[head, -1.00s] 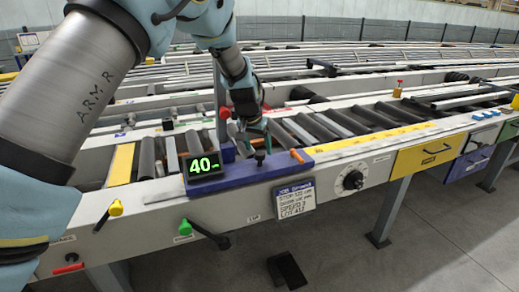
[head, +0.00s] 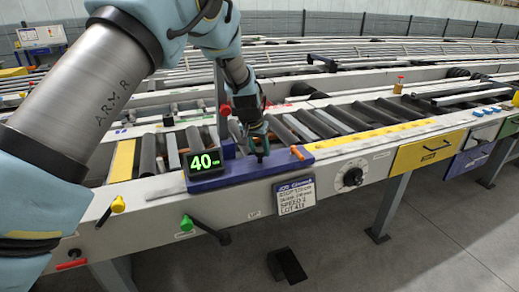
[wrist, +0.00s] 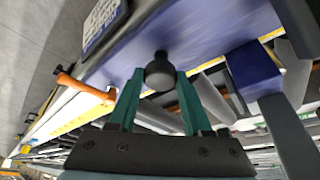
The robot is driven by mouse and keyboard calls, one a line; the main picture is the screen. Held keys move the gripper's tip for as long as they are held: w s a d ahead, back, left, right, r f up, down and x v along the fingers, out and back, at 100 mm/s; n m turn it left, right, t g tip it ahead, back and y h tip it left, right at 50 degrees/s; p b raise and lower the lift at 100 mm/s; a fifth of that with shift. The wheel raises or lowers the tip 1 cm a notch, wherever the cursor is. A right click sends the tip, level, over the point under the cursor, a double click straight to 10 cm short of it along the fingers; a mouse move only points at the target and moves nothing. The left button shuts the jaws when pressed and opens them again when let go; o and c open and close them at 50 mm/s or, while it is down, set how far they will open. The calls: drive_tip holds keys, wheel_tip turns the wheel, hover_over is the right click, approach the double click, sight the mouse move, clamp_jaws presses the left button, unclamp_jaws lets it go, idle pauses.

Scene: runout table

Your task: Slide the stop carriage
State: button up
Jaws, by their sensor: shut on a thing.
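The stop carriage (head: 240,174) is a long blue block on the table's front rail. It bears a display (head: 205,161) reading 40, a blue upright and an orange lever (head: 301,152) at its right end. In the wrist view the carriage (wrist: 215,40) fills the upper middle, and the orange lever (wrist: 85,88) shows at left. My gripper (head: 262,152) reaches down to the carriage top. Its green fingers are shut on the black knob (wrist: 160,72), which stands up from the carriage. The knob is mostly hidden by the fingers in the head view.
A yellow scale strip (head: 375,138) runs right of the carriage beside the rollers. A label card (head: 295,196) and a dial (head: 352,177) are on the front face. A yellow-knobbed lever (head: 118,204) and a green-knobbed lever (head: 187,223) stick out at front left.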

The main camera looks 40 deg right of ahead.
clamp_jaws()
idle(0.8)
